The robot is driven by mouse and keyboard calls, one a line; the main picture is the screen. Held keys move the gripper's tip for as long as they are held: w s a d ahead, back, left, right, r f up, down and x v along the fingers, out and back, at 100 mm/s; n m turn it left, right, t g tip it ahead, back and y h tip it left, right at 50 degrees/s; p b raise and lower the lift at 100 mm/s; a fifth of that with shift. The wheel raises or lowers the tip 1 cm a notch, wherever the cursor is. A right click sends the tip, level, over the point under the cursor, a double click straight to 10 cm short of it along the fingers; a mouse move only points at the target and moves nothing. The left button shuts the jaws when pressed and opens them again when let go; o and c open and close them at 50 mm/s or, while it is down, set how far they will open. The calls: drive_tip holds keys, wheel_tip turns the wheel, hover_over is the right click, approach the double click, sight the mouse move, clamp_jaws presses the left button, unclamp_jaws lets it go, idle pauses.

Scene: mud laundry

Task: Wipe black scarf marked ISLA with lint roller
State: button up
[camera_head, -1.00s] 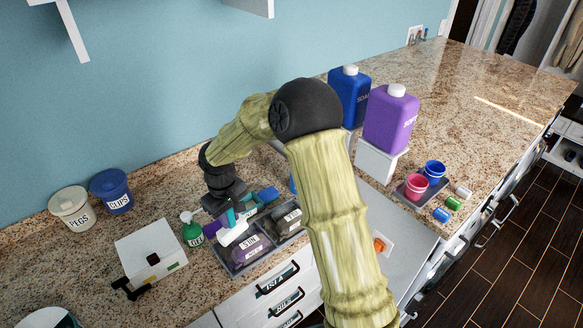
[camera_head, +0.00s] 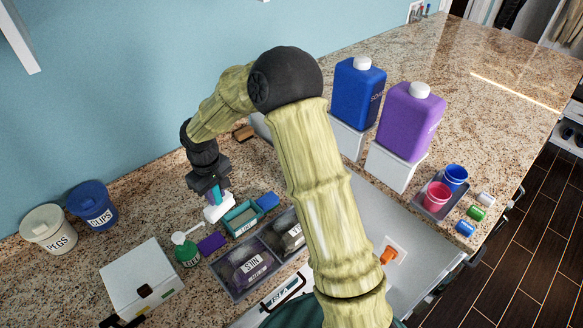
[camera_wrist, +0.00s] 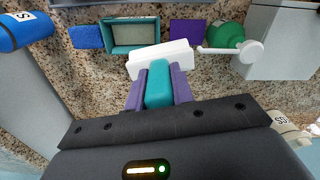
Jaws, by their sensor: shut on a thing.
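My gripper (camera_wrist: 160,88) is shut on the teal handle of the lint roller (camera_wrist: 160,57), whose white head points away from the purple fingers. In the head view the lint roller (camera_head: 217,208) is beside the left end of a teal-lined tray (camera_head: 231,229), behind the grey two-compartment tray (camera_head: 236,297). A dark bundle with a white label (camera_head: 291,237) lies in its right compartment; its label is too small to read, so I cannot tell if it is the ISLA scarf. A dark purplish bundle marked NILS (camera_head: 252,268) lies in the left compartment.
Soap jugs (camera_head: 358,95) and small cups (camera_head: 437,196) stand further right. My arm hides part of the counter.

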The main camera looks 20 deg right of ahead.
drive_tip(key=shift+w+d, duration=0.1)
drive_tip(key=shift+s+d+r, duration=0.15)
drive_tip(key=shift+s+d, duration=0.1)
drive_tip(key=shift+s, duration=0.15)
drive_tip(key=shift+d+r+p, duration=0.1)
drive_tip(key=shift+d+p, duration=0.2)
drive_tip(key=shift+p, duration=0.05)
drive_tip(key=s+d+r+m+p, duration=0.1)
drive_tip(key=d+p, duration=0.5)
drive_tip(key=d, duration=0.4)
drive_tip(key=s+d+r+m+p, duration=0.1)
drive_tip(key=d+p, duration=0.4)
drive_tip(key=d, duration=0.5)
drive_tip(key=shift+s+d+p, duration=0.15)
drive_tip(key=shift+s+p, duration=0.25)
drive_tip(key=shift+s, duration=0.15)
drive_tip(key=shift+f, duration=0.15)
